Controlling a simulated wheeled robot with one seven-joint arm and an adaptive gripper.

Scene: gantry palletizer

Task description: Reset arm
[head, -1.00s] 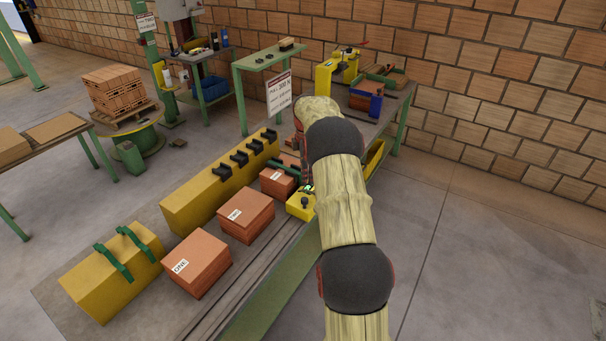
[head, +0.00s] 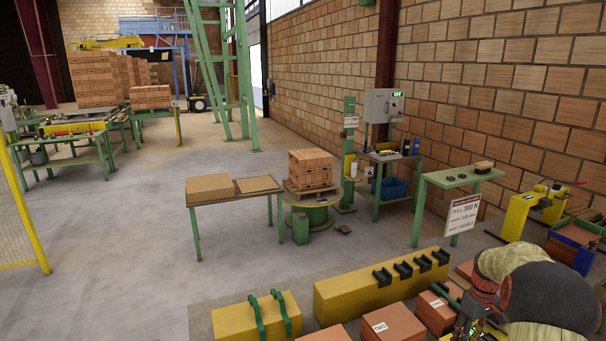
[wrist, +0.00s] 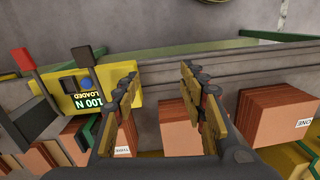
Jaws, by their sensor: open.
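My gripper (wrist: 165,95) is open in the wrist view, with its two yellow-padded fingers apart and nothing between them. It hangs above the long bench (wrist: 235,67), beside a yellow device (wrist: 110,90) with a display reading "100 N LOADED". In the head view my gripper (head: 468,322) is at the lower right, partly cut off by the frame edge and close to the orange-brown blocks. My arm fills the lower right corner there and hides part of the bench.
Labelled orange-brown blocks (head: 392,324) stand along the bench in front of a long yellow block (head: 365,290) with black clips. A yellow block (head: 235,320) with green handles is to the left. A green table (head: 235,188) and a stacked turntable (head: 312,218) stand behind.

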